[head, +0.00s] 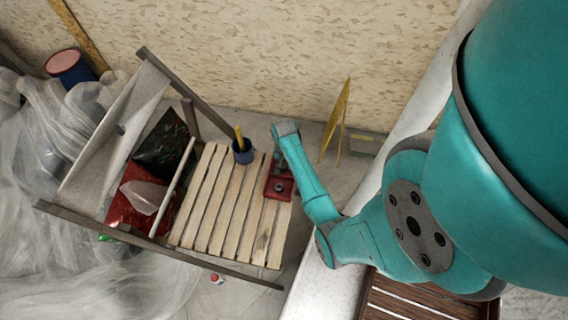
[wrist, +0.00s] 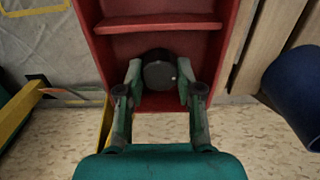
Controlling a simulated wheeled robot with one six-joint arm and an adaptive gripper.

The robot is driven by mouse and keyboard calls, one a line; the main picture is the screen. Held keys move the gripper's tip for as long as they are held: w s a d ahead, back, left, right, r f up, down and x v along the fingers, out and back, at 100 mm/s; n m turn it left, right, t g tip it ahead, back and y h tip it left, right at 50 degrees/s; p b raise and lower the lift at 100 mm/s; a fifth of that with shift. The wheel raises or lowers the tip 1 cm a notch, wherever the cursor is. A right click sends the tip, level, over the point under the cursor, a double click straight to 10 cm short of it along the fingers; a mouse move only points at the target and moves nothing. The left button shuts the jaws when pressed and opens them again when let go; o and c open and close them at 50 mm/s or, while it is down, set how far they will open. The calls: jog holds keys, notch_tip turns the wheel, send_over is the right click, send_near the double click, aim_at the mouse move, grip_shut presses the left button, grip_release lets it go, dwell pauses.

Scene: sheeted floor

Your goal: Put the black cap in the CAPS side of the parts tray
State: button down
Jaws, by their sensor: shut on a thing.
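The black cap (wrist: 160,70) is round and dark, and sits between my gripper's fingers in the wrist view. My gripper (wrist: 158,86) is shut on it, one finger on each side. The red parts tray (wrist: 147,22) lies beneath, with a crosswise divider; the cap shows over the compartment nearest my wrist. I cannot tell whether the cap touches the tray floor. No CAPS label is readable. In the head view the tray (head: 279,187) rests at the right side of the slatted wooden top (head: 219,205), with my gripper (head: 282,165) over its far end; the cap is not distinguishable there.
A blue cup (head: 243,156) with a yellow thing in it stands left of the tray. A yellow folding sign (head: 337,115) stands to the right near the wall. Grey beams frame the slatted top, whose middle is clear. Plastic sheeting (head: 60,220) covers the floor at left.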

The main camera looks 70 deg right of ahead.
jog(key=shift+f, duration=0.1)
jog(key=c, duration=0.8)
grip_release()
jog(key=shift+o, duration=0.2)
notch_tip(320, 180, up, 12)
jog(key=s+a+f+n+t+h, duration=0.1)
jog(key=a+f+n+t+h, duration=0.25)
jog(key=a, duration=0.95)
jog(key=s+a+r+n+t, duration=0.25)
jog(key=s+a+n, duration=0.2)
jog(key=a, duration=0.45)
jog(key=s+a+r+n+t+y, duration=0.1)
jog(key=s+a+r+n+t, duration=0.1)
jog(key=r, duration=0.6)
jog(key=s+a+r+n+t+y, duration=0.1)
jog(key=s+a+r+n+t, duration=0.2)
jog(key=r, duration=0.5)
jog(key=s+a+r+n+t+y, duration=0.1)
jog(key=s+a+r+n+t, duration=0.1)
jog(key=s+a+r, duration=0.4)
notch_tip(320, 180, up, 3)
jog(key=shift+s+a+f+n+t, duration=0.1)
jog(key=shift+s+a+n+t, duration=0.25)
jog(key=shift+s+t, duration=0.55)
